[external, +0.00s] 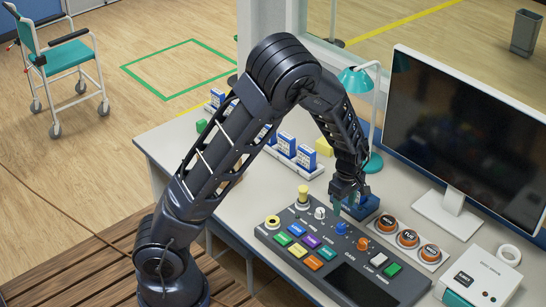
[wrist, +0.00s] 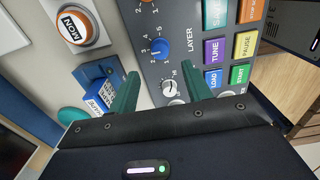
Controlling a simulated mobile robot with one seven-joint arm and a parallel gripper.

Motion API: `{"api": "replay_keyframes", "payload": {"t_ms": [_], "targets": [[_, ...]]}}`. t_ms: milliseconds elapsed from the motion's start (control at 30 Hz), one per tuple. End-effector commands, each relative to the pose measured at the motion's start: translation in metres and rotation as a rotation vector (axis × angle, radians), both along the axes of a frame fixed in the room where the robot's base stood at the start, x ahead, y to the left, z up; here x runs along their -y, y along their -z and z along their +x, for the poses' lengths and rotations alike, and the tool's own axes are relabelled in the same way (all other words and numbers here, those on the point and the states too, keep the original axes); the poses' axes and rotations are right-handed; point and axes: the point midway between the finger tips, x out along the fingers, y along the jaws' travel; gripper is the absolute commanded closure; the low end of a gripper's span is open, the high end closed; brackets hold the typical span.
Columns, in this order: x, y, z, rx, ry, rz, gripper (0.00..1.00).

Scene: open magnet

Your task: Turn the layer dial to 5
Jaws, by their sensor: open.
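The layer dial (wrist: 160,48) is a blue knob on the dark control panel (external: 300,225), ringed by small white numerals and beside the word LAYER in the wrist view. Its pointer setting is too small to read. It also shows in the external view (external: 341,229). My gripper (wrist: 160,72) is open, with its two green fingers apart and nothing between them that it grips. In the picture the blue knob lies just beyond the fingertips, and a white dial (wrist: 170,87) shows between the fingers. My gripper (external: 350,203) hangs over the panel's back edge in the external view; contact cannot be told.
An orange dial (external: 362,243) sits beside the blue one. Coloured buttons (external: 296,250) and a yellow knob (external: 303,194) are on the panel. Round orange buttons (external: 408,238), a monitor (external: 460,130) and a lamp (external: 358,80) stand to the right and behind. A blue box (wrist: 97,95) is close to one finger.

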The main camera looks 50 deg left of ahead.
Motion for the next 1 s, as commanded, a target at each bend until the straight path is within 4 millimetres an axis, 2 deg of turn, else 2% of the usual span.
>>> {"api": "replay_keyframes", "payload": {"t_ms": [200, 433, 633, 933, 1000], "targets": [[-0.001, 0.039, -0.001, -0.003, -0.002, 0.001, 0.51], [-0.001, 0.07, -0.001, -0.003, 0.0, 0.001, 0.51], [-0.001, 0.082, 0.0, -0.001, 0.001, 0.0, 0.51], [0.0, 0.083, 0.0, -0.001, 0.001, 0.0, 0.51], [0.0, 0.083, 0.0, -0.001, 0.001, 0.0, 0.65]]}}
